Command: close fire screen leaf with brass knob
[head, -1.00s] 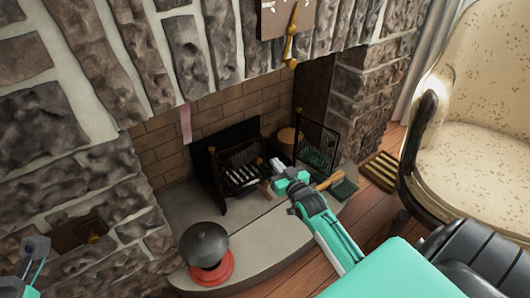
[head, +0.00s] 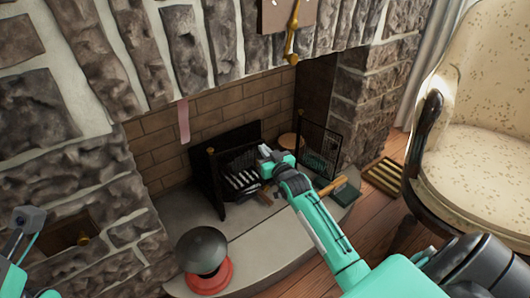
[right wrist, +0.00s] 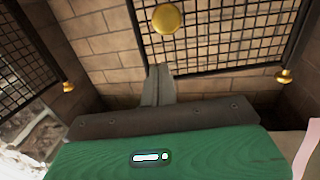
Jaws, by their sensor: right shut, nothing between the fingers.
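The dark mesh fire screen stands on the hearth, with a left leaf (head: 207,182) and a right leaf (head: 318,143) angled apart. My right gripper (head: 266,154) is between them, in front of the opening. In the right wrist view its fingers (right wrist: 157,85) are shut and empty. A round brass knob (right wrist: 166,18) shows large just beyond the fingertips, in front of a mesh panel (right wrist: 235,35); contact cannot be told. Another mesh panel (right wrist: 22,60) is at the left. My left gripper (head: 30,220) is at the lower left edge, its jaws unclear.
A dark bell-shaped object on a red base (head: 207,262) stands on the curved stone hearth (head: 250,236). An armchair (head: 480,130) stands at the right. Smaller brass knobs (right wrist: 68,86) show in the wrist view.

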